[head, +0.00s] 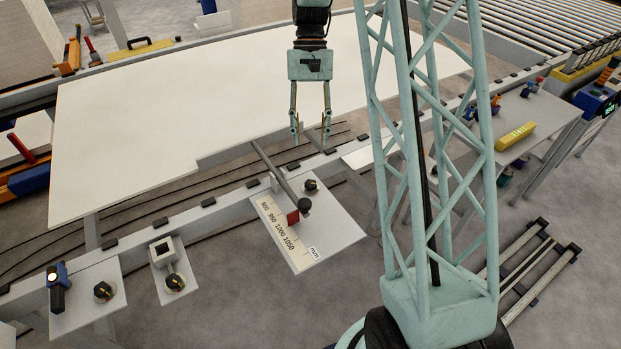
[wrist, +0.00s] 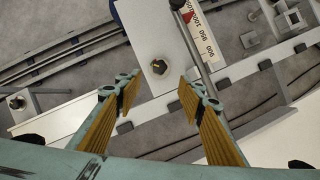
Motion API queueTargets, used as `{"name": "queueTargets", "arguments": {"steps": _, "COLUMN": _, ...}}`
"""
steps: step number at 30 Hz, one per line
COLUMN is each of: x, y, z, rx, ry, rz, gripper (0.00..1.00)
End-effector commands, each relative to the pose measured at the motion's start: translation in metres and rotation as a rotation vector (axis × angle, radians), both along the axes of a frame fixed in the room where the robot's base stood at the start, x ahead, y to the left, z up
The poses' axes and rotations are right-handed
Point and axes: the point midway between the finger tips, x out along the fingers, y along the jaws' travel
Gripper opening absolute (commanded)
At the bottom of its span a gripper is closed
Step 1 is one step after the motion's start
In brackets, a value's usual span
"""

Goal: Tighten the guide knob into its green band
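The guide knob (head: 310,185) is a small dark knob on the pale scale plate (head: 345,232), to the right of the grey guide rod (head: 270,167) in the head view. In the wrist view the knob (wrist: 160,67) is dark with a yellowish mark on top. I cannot make out a green band around it. My gripper (head: 311,137) is open and empty, pointing down above and behind the knob, apart from it. In the wrist view the two fingers (wrist: 160,88) are spread wide, and the knob shows in line with the gap beyond their tips.
The guide rod has a dark end and a red pointer (head: 292,217) over a ruler strip (head: 275,226). Other knobs (head: 104,290) (head: 174,282) sit on plates to the left. A large white panel (head: 150,130) lies behind. My lattice column stands on the right.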

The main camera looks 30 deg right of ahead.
Motion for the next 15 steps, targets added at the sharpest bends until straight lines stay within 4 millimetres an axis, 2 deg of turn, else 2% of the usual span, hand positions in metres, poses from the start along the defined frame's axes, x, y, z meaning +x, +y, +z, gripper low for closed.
{"name": "queueTargets", "arguments": {"steps": 8, "x": -0.003, "y": 0.002, "z": -0.008, "rx": 0.001, "ry": 0.001, "rz": 0.000, "gripper": 0.36}}
{"name": "queueTargets", "arguments": {"steps": 15, "x": -0.010, "y": 0.006, "z": -0.029, "rx": 0.001, "ry": 0.003, "rz": 0.000, "gripper": 0.36}}
